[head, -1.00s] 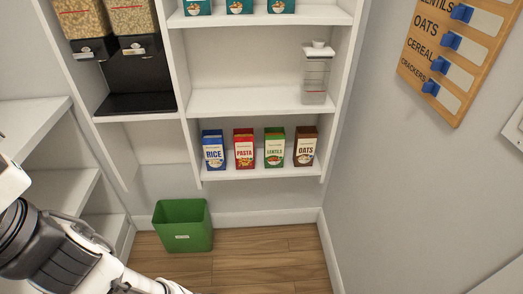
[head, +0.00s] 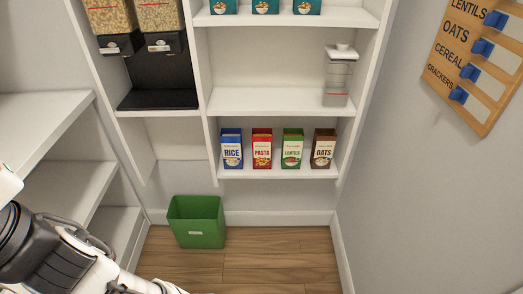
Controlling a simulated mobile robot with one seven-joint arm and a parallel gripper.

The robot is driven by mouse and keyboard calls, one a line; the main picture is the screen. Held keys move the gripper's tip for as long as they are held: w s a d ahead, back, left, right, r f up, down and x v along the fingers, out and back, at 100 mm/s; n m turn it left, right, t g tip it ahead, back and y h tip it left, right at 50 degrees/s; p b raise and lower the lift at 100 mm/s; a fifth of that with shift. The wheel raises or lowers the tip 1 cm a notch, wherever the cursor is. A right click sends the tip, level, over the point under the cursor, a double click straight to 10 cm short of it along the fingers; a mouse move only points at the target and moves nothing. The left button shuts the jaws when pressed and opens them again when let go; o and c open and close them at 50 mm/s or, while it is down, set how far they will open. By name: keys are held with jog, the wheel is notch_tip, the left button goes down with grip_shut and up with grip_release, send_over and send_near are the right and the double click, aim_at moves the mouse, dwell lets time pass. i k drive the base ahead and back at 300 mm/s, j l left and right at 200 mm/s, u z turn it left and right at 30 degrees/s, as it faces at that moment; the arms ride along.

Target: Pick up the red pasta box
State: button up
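The red pasta box (head: 262,149) stands upright on the lowest shelf (head: 278,173) of the white unit in the head view. It is second from the left in a row of boxes. The blue rice box (head: 232,149) stands on its left and the green lentils box (head: 292,148) on its right, with small gaps between. My arm shows at the lower left, well apart from the boxes. My gripper is out of view.
The brown oats box (head: 323,149) ends the row. A clear container (head: 337,78) stands on the shelf above. A green bin (head: 197,222) sits on the floor below. A grey wall (head: 420,190) closes the right side. Wooden floor in front is clear.

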aim_at(262, 138)
jog(key=i+j, duration=0.1)
jog(key=j, duration=0.55)
jog(key=i+j, duration=0.1)
jog(key=j, duration=0.55)
jog(key=i, duration=0.5)
jog(key=z, duration=0.05)
